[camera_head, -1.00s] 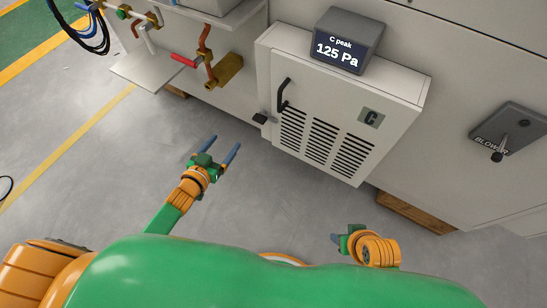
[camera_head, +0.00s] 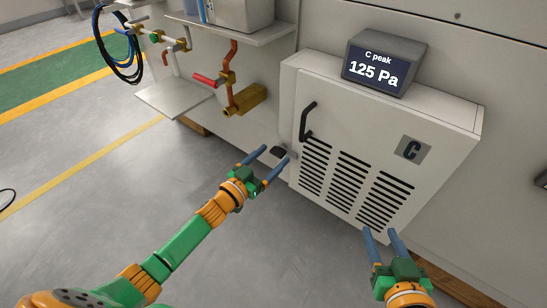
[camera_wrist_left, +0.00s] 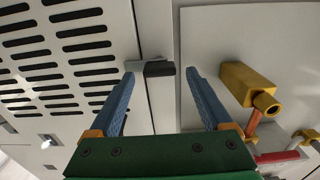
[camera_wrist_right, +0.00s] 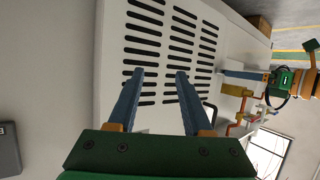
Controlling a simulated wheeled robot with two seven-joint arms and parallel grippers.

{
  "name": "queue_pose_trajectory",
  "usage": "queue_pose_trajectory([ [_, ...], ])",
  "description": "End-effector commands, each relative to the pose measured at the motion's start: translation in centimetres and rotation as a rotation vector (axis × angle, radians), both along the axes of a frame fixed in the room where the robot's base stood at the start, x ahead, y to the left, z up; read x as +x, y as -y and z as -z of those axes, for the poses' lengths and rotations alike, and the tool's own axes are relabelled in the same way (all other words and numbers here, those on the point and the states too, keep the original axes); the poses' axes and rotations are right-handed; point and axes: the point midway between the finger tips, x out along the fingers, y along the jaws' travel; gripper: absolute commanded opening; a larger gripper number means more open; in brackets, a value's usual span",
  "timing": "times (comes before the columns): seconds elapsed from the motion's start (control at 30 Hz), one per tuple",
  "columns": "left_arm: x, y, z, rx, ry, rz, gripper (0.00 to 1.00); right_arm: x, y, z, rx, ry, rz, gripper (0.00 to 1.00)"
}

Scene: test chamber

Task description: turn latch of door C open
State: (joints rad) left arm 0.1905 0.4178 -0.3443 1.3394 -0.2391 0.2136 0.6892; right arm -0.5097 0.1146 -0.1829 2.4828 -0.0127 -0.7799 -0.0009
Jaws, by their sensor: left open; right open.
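My left gripper (camera_head: 275,157) is open close to the latch. In the left wrist view the latch (camera_wrist_left: 159,69) shows between and beyond the two fingertips (camera_wrist_left: 159,76), with no visible contact. My right gripper (camera_head: 380,234) is open and empty below the door's vents; the vents (camera_wrist_right: 165,50) fill much of the right wrist view.
A display (camera_head: 382,66) reading "C peak 125 Pa" stands on top of the cabinet. Left of the door are a brass fitting (camera_head: 248,98) with a red-handled valve (camera_head: 204,80) and a small shelf plate (camera_head: 175,94).

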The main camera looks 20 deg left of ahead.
Motion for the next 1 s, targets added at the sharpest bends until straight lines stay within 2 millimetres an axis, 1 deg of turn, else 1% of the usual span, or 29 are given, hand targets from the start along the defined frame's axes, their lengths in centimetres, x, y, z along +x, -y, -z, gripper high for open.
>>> queue_pose_trajectory([
  [0.1, 0.7, 0.3, 0.1, 0.0, 0.001, 0.001, 0.82, 0.8, -0.4, -1.9, 0.021, 0.111, -0.008, 0.5],
  [0.2, 1.1, 0.4, 0.1, 0.001, 0.0, 0.001, 0.82, 1.2, -0.7, -3.2, 0.035, 0.179, -0.013, 0.5],
  [0.3, 1.3, 0.5, 0.0, 0.001, 0.0, 0.0, 0.82, 1.4, -0.8, -4.0, 0.044, 0.218, -0.016, 0.5],
  [0.4, 1.4, 0.5, 0.0, 0.001, 0.0, -0.001, 0.82, 1.4, -0.9, -4.4, 0.048, 0.235, -0.017, 0.5],
  [0.6, 1.4, 0.5, 0.0, 0.0, -0.001, 0.0, 0.82, 1.5, -0.9, -4.4, 0.048, 0.236, -0.017, 0.5],
  [0.67, 1.4, 0.5, 0.0, 0.0, -0.001, 0.0, 0.66, 1.4, -0.9, -4.4, 0.048, 0.235, -0.017, 0.5],
  [0.7, 1.4, 0.5, 0.0, 0.0, -0.001, 0.0, 0.56, 1.4, -0.9, -4.4, 0.048, 0.235, -0.017, 0.5],
  [0.77, 1.4, 0.5, 0.0, 0.0, 0.0, 0.0, 0.39, 1.5, -0.9, -4.4, 0.048, 0.235, -0.017, 0.5],
  [0.8, 1.4, 0.5, 0.0, 0.0, -0.001, 0.0, 0.28, 1.5, -0.9, -4.4, 0.047, 0.234, -0.017, 0.5],
  [0.87, 1.4, 0.5, 0.0, 0.0, -0.001, 0.0, 0.12, 1.4, -0.9, -4.4, 0.047, 0.234, -0.016, 0.5],
  [0.9, 1.3, 0.5, 0.0, 0.0, -0.001, 0.0, 0.01, 1.4, -0.9, -4.4, 0.047, 0.234, -0.016, 0.5],
  [0.93, 1.3, 0.5, 0.0, 0.0, -0.001, 0.0, 0.0, 1.4, -0.9, -4.3, 0.047, 0.234, -0.016, 0.5],
  [1.0, 1.3, 0.5, 0.0, 0.002, 0.0, 0.0, 0.0, 1.5, -0.8, -4.3, 0.047, 0.234, -0.016, 0.5],
])
